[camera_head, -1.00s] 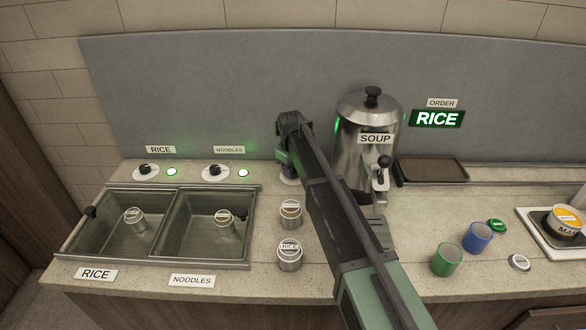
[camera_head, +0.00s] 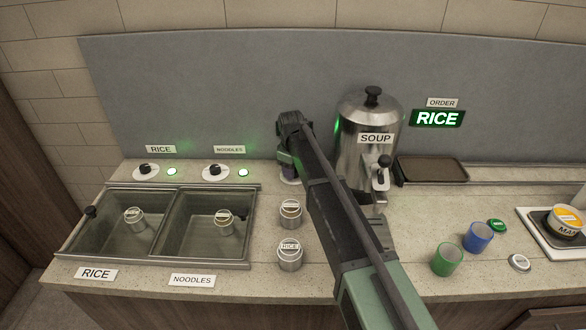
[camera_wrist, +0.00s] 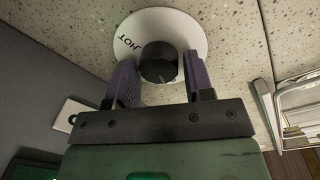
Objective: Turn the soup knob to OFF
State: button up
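The soup knob (camera_wrist: 158,63) is a black round knob on a white dial disc (camera_wrist: 192,27) marked HOT, seen in the wrist view. In the head view only part of the white disc (camera_head: 291,181) shows below my gripper (camera_head: 288,167); the knob is hidden there. In the wrist view, my gripper (camera_wrist: 159,77) has its two purple fingers open on either side of the knob. A gap shows beside the knob, and I cannot tell whether either finger touches it. The steel SOUP urn (camera_head: 352,160) stands right of my gripper, with a green glow on its left side.
RICE (camera_head: 145,169) and NOODLES (camera_head: 215,170) knobs, with lit green lamps, are at the left behind two sink wells (camera_head: 160,262). Two cans (camera_head: 290,258) stand left of my arm. Green (camera_head: 447,262) and blue (camera_head: 478,238) cups stand right. A brown tray (camera_head: 432,170) is behind.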

jog(key=shift+o, duration=1.2)
notch_tip(320, 180, up, 11)
jog(key=p, duration=1.1)
jog(key=shift+s+a, duration=0.15)
jog(key=shift+s, duration=0.1)
jog(key=shift+f, duration=0.15)
jog(key=shift+a, duration=0.1)
